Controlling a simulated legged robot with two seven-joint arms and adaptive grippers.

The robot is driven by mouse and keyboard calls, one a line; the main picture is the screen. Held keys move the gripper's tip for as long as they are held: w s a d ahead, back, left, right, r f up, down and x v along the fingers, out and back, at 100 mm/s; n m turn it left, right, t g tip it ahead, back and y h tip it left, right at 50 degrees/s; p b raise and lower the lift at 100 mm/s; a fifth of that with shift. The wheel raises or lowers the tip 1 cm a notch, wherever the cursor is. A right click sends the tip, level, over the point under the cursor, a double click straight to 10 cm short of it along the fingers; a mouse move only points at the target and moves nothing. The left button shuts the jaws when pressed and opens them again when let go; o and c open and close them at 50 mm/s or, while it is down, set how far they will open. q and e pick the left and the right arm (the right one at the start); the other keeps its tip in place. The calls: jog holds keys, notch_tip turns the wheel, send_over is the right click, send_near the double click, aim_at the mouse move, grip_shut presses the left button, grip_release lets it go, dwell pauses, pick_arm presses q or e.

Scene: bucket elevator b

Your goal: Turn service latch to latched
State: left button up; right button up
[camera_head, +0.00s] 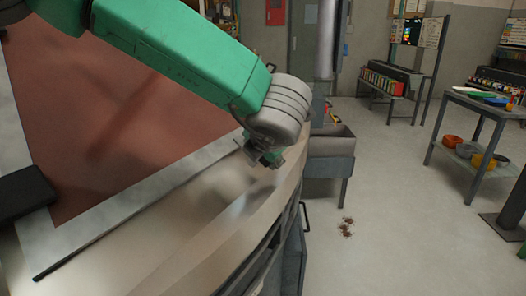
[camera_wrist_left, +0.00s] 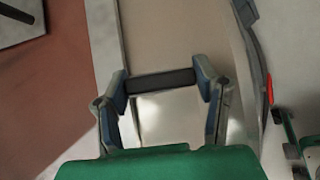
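My left arm is green and grey and reaches in from the upper left of the head view. Its gripper (camera_head: 264,158) is over the right edge of the pale curved casing. In the left wrist view the two fingers of my left gripper (camera_wrist_left: 163,82) stand wide apart. A dark bar (camera_wrist_left: 160,81) lies across the gap between them; I cannot tell whether the fingers touch it or whether it is the service latch. No part clearly recognisable as the service latch shows in the head view. My right gripper is not in view.
The pale casing (camera_head: 180,225) with a reddish-brown panel (camera_head: 95,110) fills the left. A black block (camera_head: 22,192) lies on it. A grey bin on legs (camera_head: 332,150) stands beyond the gripper. A shelf table (camera_head: 490,108) stands at right. The floor between is mostly clear.

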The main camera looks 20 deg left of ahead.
pick_arm(q)
jog(key=o, duration=0.3)
jog(key=shift+s+f, duration=0.1)
jog(key=shift+f, duration=0.1)
jog(key=shift+o, duration=0.2)
jog(key=shift+r, duration=0.1)
jog(key=v, duration=1.1)
jog(key=shift+s+d+r, duration=0.15)
jog(key=shift+s+d, duration=0.05)
jog(key=shift+s, duration=0.05)
